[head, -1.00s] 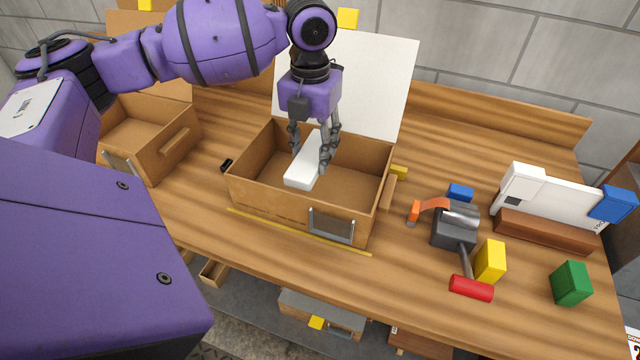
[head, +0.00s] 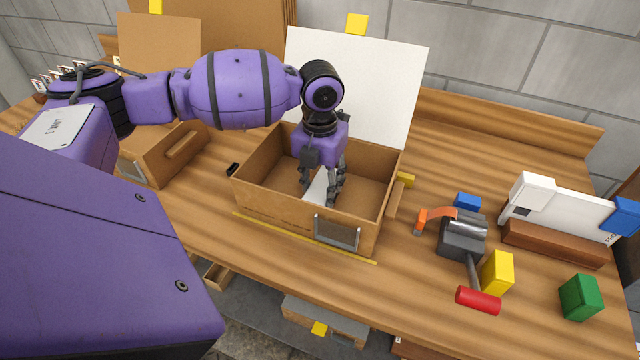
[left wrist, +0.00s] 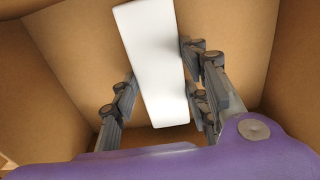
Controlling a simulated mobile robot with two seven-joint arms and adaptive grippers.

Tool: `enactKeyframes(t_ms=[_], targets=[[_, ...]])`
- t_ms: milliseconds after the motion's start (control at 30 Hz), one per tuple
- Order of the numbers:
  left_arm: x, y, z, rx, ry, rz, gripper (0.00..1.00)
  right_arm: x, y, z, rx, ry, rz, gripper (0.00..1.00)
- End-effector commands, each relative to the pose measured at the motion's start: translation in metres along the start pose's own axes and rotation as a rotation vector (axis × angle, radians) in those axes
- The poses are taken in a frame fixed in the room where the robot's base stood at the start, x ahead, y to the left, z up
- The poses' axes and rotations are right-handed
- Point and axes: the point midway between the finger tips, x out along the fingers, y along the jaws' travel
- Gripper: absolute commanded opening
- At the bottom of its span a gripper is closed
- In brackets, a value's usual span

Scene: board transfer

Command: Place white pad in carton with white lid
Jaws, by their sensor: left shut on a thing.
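The white pad (head: 318,187) is inside the open carton (head: 269,211), mostly hidden behind my left gripper in the head view. The carton's white lid (head: 375,85) stands raised at the back. My left gripper (head: 320,196) reaches down into the carton and is shut on the pad. In the left wrist view the pad (left wrist: 155,62) lies between the two fingers (left wrist: 160,105), with brown carton walls around it. I cannot tell whether the pad touches the carton floor. My right gripper is not in view.
Another open carton (head: 165,150) with a brown lid stands to the left, behind my arm. A hammer-like tool (head: 465,240), a yellow block (head: 497,273), a green block (head: 580,297) and a white board in a wooden stand (head: 560,205) lie right. The bench (head: 480,140) behind them is clear.

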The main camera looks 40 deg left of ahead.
Motion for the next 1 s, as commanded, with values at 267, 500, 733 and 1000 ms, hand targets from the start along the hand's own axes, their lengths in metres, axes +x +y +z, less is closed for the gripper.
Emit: enactKeyframes(t_ms=[267, 500, 733, 1000], targets=[[0.002, 0.000, 0.000, 0.000, 0.001, 0.000, 0.61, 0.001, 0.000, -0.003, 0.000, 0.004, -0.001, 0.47], [0.002, 0.000, 0.000, 0.000, 0.001, 0.001, 0.61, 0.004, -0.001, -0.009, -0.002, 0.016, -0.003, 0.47], [-0.022, 0.000, 0.001, 0.000, -0.003, 0.001, 0.61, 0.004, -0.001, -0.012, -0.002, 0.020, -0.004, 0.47], [-0.081, 0.000, 0.001, 0.000, -0.004, -0.001, 0.61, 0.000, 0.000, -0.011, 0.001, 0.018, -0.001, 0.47]])
